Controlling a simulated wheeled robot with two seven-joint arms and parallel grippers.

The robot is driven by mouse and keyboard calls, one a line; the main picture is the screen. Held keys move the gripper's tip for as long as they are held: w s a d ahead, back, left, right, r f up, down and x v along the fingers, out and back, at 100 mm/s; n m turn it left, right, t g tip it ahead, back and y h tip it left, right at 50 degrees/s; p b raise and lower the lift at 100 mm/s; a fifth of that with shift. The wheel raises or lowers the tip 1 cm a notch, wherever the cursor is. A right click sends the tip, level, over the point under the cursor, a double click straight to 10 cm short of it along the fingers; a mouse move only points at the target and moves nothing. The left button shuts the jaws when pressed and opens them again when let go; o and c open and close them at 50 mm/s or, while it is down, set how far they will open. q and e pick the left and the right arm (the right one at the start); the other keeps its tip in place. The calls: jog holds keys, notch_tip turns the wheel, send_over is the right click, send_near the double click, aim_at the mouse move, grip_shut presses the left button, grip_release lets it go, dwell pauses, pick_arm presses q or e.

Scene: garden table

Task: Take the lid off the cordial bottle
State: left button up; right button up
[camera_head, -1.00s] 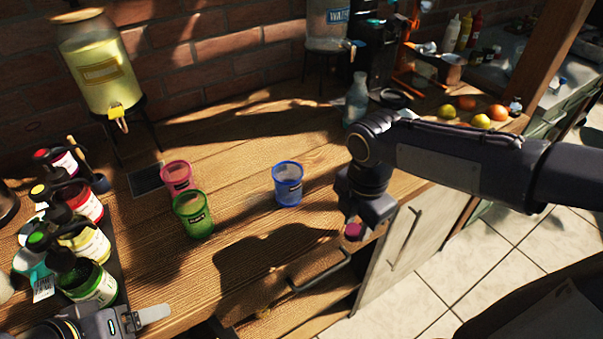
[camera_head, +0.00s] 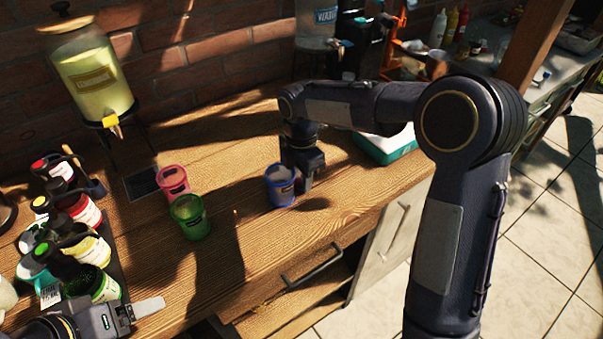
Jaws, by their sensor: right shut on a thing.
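Several bottles stand at the far left: one with a red cap and red label (camera_head: 75,205), one with a yellowish label (camera_head: 88,250), and one with green contents (camera_head: 92,284). I cannot tell which is the cordial bottle. My left gripper (camera_head: 140,309) is at the bottom left edge, near the green bottle. Its opening is unclear.
A pink cup (camera_head: 173,181) and a green cup (camera_head: 190,217) stand left of the blue cup. A yellow drink dispenser (camera_head: 95,80) stands at the back left. A white and teal box (camera_head: 385,145) sits behind my right arm. The front middle of the wooden table (camera_head: 245,255) is clear.

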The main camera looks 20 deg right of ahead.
jog(key=shift+f, duration=0.1)
jog(key=shift+f, duration=0.1)
jog(key=o, duration=1.1)
